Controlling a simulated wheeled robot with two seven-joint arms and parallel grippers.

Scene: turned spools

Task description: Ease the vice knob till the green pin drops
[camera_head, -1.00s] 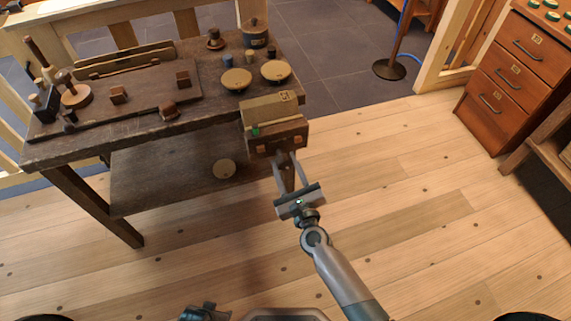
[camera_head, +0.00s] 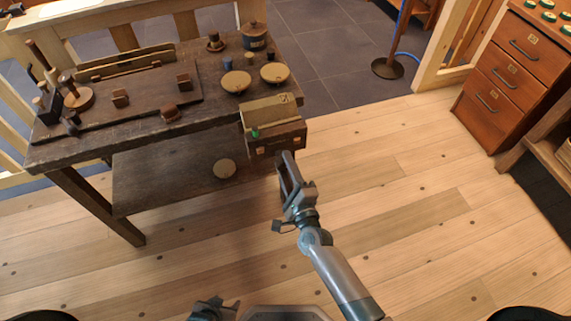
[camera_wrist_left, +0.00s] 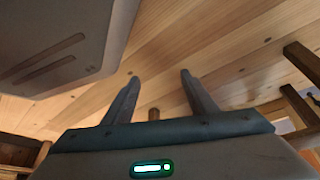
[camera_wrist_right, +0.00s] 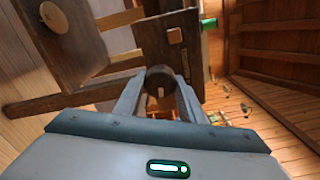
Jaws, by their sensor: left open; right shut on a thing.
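The wooden vice (camera_head: 277,137) is at the bench's front right corner. The green pin (camera_head: 255,133) shows as a small green spot on its front; a green piece (camera_wrist_right: 208,24) also shows beside the vice in the right wrist view. My right gripper (camera_head: 286,165) is in front of the vice, shut on the dark round vice knob (camera_wrist_right: 160,77). In the head view the gripper hides most of the knob. My left gripper (camera_head: 222,306) is low at the bottom edge, well away from the bench; its fingers (camera_wrist_left: 155,85) are apart and empty in the left wrist view.
The dark bench (camera_head: 140,125) carries turned discs (camera_head: 236,82), small blocks and a lidded pot (camera_head: 255,36). A round disc (camera_head: 224,169) is on the lower shelf. A drawer cabinet (camera_head: 511,70) stands at right. The floor between is clear.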

